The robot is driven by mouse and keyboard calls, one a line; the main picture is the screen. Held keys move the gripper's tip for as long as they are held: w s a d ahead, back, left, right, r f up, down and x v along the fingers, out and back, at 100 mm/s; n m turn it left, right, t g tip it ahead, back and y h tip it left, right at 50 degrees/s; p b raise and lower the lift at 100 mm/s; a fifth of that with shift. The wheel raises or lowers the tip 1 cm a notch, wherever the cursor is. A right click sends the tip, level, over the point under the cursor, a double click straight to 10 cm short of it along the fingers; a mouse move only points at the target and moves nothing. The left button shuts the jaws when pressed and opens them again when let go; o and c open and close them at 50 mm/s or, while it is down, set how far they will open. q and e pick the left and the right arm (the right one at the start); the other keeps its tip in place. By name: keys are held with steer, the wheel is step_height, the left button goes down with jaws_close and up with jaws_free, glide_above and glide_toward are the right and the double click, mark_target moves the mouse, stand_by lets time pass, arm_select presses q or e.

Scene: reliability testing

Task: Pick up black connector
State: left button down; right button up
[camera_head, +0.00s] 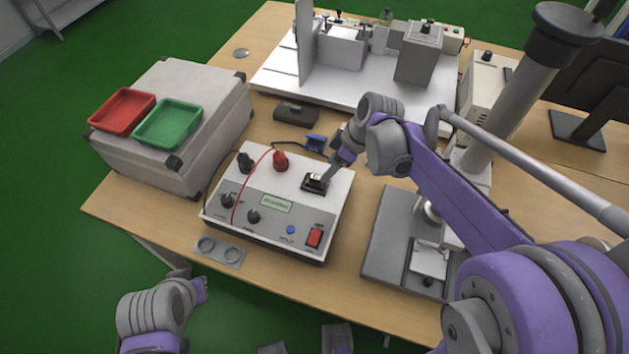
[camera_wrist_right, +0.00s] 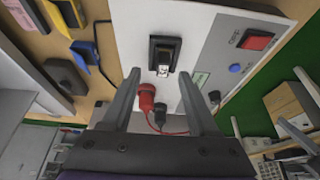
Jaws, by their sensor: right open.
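A grey-white tester box (camera_head: 216,205) stands on the wooden table. A black connector plug (camera_head: 246,162) stands upright at its back left, beside a red plug (camera_head: 280,160). In the right wrist view the black plug (camera_wrist_right: 160,110) is partly behind the red plug (camera_wrist_right: 147,97). A black socket block (camera_head: 315,182) with a small metal piece sits on the box's top right; it also shows in the right wrist view (camera_wrist_right: 163,52). My right gripper (camera_wrist_right: 158,77) is open and empty, above the box near this block.
Red (camera_head: 121,111) and green (camera_head: 167,124) trays lie on a grey case (camera_head: 205,80) at left. A blue clip (camera_head: 316,143) on a black cable lies behind the box. A grey stand base (camera_head: 385,250) is at right.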

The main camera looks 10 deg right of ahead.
mark_target(318, 177)
steer(key=x, duration=0.2)
steer(key=a+x, duration=0.1)
steer(key=x, duration=0.2)
steer(key=shift+r, duration=0.2)
steer(key=shift+w+a+f, duration=0.1)
steer(key=shift+a+f, duration=0.05)
steer(key=shift+f, duration=0.3)
jaws_close()
